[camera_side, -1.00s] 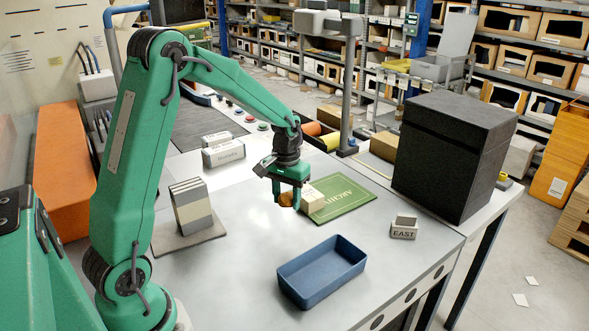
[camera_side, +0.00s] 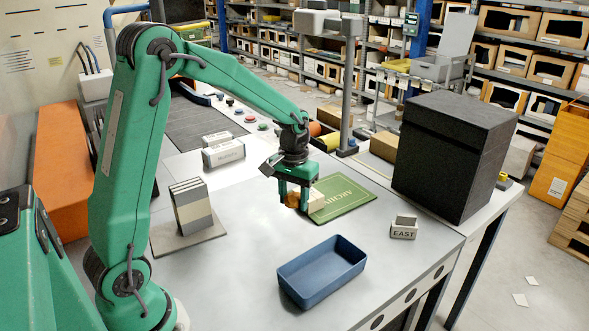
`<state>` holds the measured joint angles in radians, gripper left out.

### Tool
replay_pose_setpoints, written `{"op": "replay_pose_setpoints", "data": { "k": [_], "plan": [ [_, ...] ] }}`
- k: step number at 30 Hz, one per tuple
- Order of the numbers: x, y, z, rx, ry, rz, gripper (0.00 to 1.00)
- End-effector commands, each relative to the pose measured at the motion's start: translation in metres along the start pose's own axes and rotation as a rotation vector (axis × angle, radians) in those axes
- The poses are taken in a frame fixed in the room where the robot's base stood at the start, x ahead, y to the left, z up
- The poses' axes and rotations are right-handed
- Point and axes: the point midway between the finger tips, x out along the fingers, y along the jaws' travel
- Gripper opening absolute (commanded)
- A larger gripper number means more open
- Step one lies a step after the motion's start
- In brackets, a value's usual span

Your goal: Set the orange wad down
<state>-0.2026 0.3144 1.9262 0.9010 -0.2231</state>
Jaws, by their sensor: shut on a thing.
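The orange wad (camera_side: 292,200) is small and round and sits between the fingers of my gripper (camera_side: 296,203). My gripper is shut on it, and the fingers partly hide it. The wad is at the left edge of the green mat marked ARCHIVE (camera_side: 346,197), close beside a cream block (camera_side: 317,203) that is partly behind the gripper. From this angle I cannot tell whether the wad touches the surface below. The blue tray (camera_side: 322,270) stands nearer the camera, apart from the gripper, and looks empty.
A large black box (camera_side: 452,150) stands at the right of the table. A small EAST block (camera_side: 403,228) is in front of it. Grey upright slabs (camera_side: 191,207) stand on a pad at left. White boxes (camera_side: 222,152) lie behind. The tabletop between slabs and tray is clear.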

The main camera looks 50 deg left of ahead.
Motion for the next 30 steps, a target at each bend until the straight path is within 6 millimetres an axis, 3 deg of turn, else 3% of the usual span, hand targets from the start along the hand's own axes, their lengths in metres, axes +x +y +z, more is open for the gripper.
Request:
{"op": "replay_pose_setpoints", "data": {
  "k": [8, 21, 30],
  "plan": [
    [-0.001, -0.015, -0.018, 0.004, -0.001, 0.0, 0.2],
    [-0.003, -0.088, -0.085, 0.037, 0.0, 0.0, 0.2],
    [-0.003, -0.11, -0.099, 0.051, 0.0, 0.0, 0.2]
  ]
}}
